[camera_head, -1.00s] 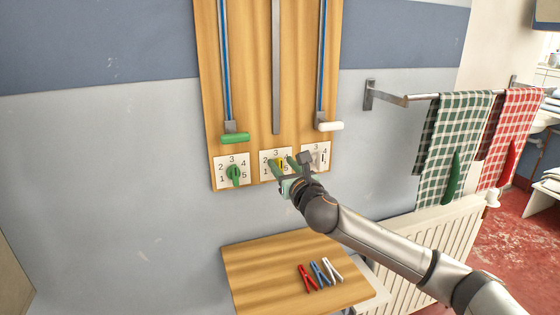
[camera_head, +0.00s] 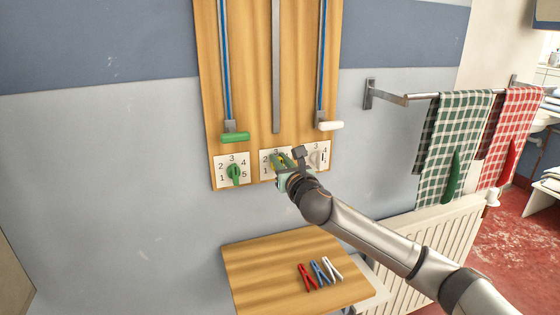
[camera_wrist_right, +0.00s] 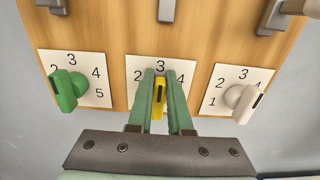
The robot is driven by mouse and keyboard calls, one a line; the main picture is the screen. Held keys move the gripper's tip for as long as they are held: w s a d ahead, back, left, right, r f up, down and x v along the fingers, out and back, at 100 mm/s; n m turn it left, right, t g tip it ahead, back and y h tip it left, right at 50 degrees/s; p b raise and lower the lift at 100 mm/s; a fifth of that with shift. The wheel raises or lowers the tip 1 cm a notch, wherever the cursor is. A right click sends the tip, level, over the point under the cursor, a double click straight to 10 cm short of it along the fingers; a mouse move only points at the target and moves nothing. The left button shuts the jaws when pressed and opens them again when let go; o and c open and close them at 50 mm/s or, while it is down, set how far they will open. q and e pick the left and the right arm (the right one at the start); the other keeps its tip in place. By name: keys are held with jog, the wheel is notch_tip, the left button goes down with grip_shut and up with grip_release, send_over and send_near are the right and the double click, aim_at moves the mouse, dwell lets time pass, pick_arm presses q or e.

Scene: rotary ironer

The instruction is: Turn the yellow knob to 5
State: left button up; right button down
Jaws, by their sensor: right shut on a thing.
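The yellow knob (camera_wrist_right: 158,100) sits on the middle number plate (camera_wrist_right: 136,73), upright between my right gripper's green fingers. The black mark on its end points up, roughly towards the 3. My right gripper (camera_wrist_right: 160,78) is shut on this knob; its fingers hide much of the plate, including the 5. In the head view, my right gripper (camera_head: 286,160) reaches the plate from the lower right, and only a little of the yellow knob (camera_head: 281,160) shows. My left gripper is not in view.
A green knob (camera_head: 233,173) is on the left plate and a white knob (camera_wrist_right: 242,98) on the right plate. Above are a green handle (camera_head: 235,137) and a white handle (camera_head: 329,126). Below, a wooden shelf (camera_head: 255,275) holds red, blue and white clothespins (camera_head: 320,272).

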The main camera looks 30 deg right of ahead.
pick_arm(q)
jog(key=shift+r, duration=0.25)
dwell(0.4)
